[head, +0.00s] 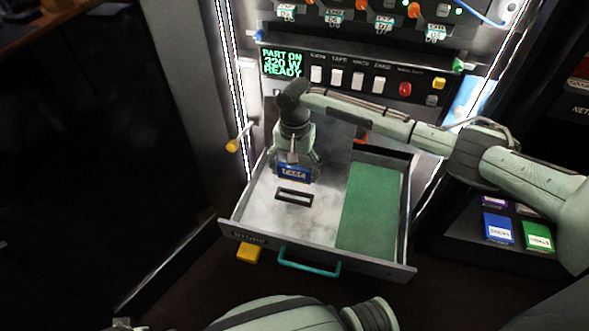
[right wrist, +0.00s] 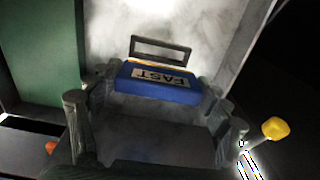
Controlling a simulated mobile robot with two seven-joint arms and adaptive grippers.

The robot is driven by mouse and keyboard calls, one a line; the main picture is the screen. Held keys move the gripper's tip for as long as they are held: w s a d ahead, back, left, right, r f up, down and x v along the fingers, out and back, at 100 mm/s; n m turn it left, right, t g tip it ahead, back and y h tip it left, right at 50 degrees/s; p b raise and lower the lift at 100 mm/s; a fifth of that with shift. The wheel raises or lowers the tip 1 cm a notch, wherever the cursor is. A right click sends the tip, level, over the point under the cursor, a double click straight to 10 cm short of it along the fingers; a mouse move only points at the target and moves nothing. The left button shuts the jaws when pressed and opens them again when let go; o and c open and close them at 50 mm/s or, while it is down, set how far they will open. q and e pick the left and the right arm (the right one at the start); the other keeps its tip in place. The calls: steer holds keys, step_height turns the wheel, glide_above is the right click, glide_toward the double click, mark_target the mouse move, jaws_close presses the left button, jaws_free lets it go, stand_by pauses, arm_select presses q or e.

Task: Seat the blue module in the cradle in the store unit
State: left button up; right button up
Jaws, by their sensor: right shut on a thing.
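My right gripper (head: 296,168) is shut on the blue module (head: 294,174), over the open drawer (head: 228,228) of the store unit. In the right wrist view the blue module (right wrist: 160,83) sits between the fingers, with a pale label reading "FAST". The cradle (head: 294,197) is a dark rectangular frame on the drawer's pale floor, just in front of the module. It also shows in the right wrist view (right wrist: 160,43), beyond the module and looking empty. The module appears just short of the cradle; its exact height is unclear. My left gripper is not in view.
A green mat (head: 370,210) covers the drawer's right part. The drawer has a teal handle (head: 309,262). A panel with a lit display (head: 282,63) and buttons is behind. Another blue module (head: 498,228) and a green one (head: 537,236) stand on the shelf at right.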

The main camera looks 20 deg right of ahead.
steer(key=shift+r, duration=0.1)
steer(key=shift+p, duration=0.8)
steer(key=shift+s+a+f, duration=0.1)
steer(key=shift+f, duration=0.35)
steer(key=shift+f+b, duration=0.85)
steer(key=shift+f, duration=1.9)
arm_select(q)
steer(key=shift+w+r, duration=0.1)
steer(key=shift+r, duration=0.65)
arm_select(e)
steer(key=shift+f, duration=0.3)
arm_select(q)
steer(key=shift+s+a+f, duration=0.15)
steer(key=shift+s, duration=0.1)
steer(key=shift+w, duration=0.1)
